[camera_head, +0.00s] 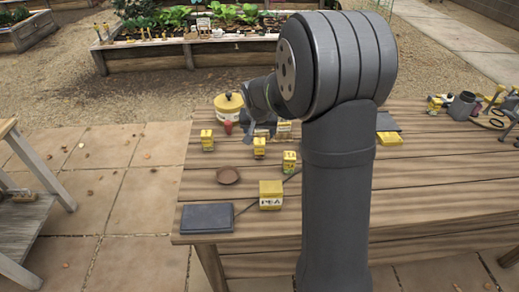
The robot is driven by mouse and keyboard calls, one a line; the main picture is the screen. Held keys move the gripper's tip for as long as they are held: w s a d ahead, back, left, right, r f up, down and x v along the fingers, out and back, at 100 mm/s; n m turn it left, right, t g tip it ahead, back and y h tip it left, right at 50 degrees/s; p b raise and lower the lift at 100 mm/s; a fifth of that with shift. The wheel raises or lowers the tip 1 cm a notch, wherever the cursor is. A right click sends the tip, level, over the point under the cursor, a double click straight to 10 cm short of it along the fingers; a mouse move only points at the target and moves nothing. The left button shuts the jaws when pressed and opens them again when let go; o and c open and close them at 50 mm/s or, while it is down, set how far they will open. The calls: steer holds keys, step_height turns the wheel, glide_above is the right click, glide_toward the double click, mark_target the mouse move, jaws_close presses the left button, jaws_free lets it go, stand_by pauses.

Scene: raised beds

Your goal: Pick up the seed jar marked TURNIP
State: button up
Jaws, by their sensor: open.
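Several small yellow seed jars with labels stand on the wooden table (430,190): one at the left (206,140), one nearer the middle (259,149) and one beside my arm (289,162). Their labels are too small to read, so I cannot tell which is marked TURNIP. A larger yellow container (270,195) in front reads PEA. My wrist reaches out left of the arm. My gripper (262,131) seems to be the dark grey shape below it, open and above the back of the table; its fingers are hard to make out.
A yellow pot with a dark knob (228,104), a red item (228,127), a brown saucer (228,175) and a dark slab (207,218) are on the left side. A yellow item (389,138) and clustered tools (490,108) lie right. My arm hides the table's middle.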

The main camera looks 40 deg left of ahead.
mark_target(259, 149)
steer(key=x, duration=1.5)
steer(key=shift+a, duration=0.15)
steer(key=shift+c, duration=0.4)
steer(key=c, duration=1)
